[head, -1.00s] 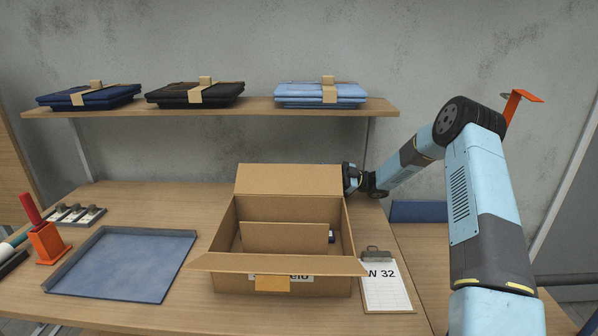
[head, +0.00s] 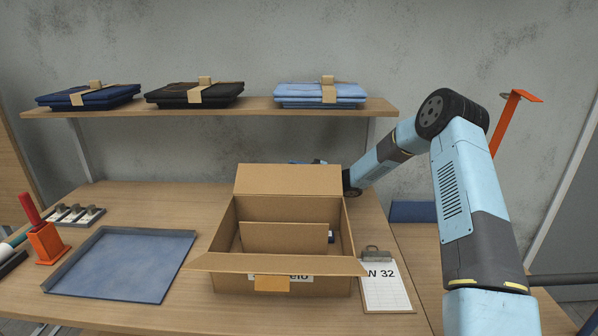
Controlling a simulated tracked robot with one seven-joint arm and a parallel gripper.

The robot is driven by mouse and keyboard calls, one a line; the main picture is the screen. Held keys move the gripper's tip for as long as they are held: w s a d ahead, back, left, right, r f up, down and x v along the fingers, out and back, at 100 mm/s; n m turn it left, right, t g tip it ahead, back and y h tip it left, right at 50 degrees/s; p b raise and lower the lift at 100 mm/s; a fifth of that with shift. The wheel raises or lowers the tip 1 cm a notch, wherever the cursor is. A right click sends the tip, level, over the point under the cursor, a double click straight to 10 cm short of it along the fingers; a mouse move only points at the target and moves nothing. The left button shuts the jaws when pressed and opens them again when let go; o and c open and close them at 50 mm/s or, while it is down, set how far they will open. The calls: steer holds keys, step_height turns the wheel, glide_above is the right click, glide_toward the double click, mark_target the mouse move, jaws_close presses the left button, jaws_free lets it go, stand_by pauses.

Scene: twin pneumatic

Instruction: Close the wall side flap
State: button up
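An open cardboard box (head: 300,285) stands on the table. Its wall side flap (head: 288,180) stands up at the back, leaning slightly away from the opening. The near flap (head: 225,263) is folded outward toward me, with an orange-tan tab hanging at its middle. A cardboard panel (head: 284,237) stands inside, with something dark partly hidden behind it. My gripper (head: 310,162) is behind the wall side flap; only a small dark and blue part shows above the flap's top edge. The flap hides its fingers, so I cannot tell whether they are open or touching it.
A clipboard (head: 386,284) lies to the right of the box and a blue tray (head: 124,264) to the left. A shelf (head: 210,109) with folded clothes runs above the table's back. An orange holder (head: 47,244) stands at the far left.

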steer(key=shift+c, duration=0.3)
jaws_close()
stand_by(0.9)
